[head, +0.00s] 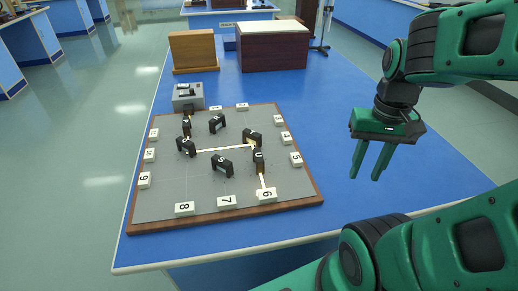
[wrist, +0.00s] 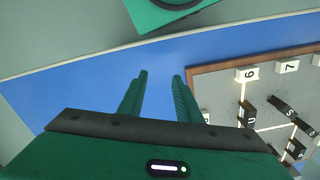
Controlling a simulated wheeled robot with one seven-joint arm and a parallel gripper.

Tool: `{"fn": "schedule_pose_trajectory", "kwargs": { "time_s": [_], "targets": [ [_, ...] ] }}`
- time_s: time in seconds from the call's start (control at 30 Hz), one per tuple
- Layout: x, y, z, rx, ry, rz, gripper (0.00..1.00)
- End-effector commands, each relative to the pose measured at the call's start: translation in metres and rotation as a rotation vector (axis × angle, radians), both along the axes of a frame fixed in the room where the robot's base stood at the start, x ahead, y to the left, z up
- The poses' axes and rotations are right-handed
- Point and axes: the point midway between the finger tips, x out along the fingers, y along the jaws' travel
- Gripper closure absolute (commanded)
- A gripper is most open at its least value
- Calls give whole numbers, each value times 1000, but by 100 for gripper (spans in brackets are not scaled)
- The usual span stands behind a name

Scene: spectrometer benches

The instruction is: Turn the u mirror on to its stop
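The u mirror (head: 259,162) is a small black upright block lettered U on the right part of the grey board (head: 200,185). In the wrist view the u mirror (wrist: 249,116) stands near the board's edge, right of my fingers. A white line runs from it towards the white block marked 6 (head: 266,195), which also shows in the wrist view (wrist: 247,74). My gripper (head: 366,177) is open and empty, above the blue bench right of the board, apart from the mirror. In the wrist view its fingers (wrist: 160,76) stand apart with nothing between them.
Several other black mirrors, one marked S (head: 222,165), stand close by on the board. Several white numbered blocks line its edges. A grey device (head: 187,96) stands behind it, with a wooden box (head: 273,48) farther back. The bench right of the board is clear.

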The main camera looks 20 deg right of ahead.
Motion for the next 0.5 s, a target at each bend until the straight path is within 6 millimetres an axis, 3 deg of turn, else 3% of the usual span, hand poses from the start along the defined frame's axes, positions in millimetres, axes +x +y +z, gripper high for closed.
{"fn": "schedule_pose_trajectory", "kwargs": {
  "time_s": [0.13,0.23,0.37,0.5],
  "targets": [
    [-7,1,7,-3,-13,7,62],
    [11,4,13,-16,-11,29,62],
    [62,21,25,-37,-6,94,62],
    [129,60,33,-47,-8,188,62]
  ]
}}
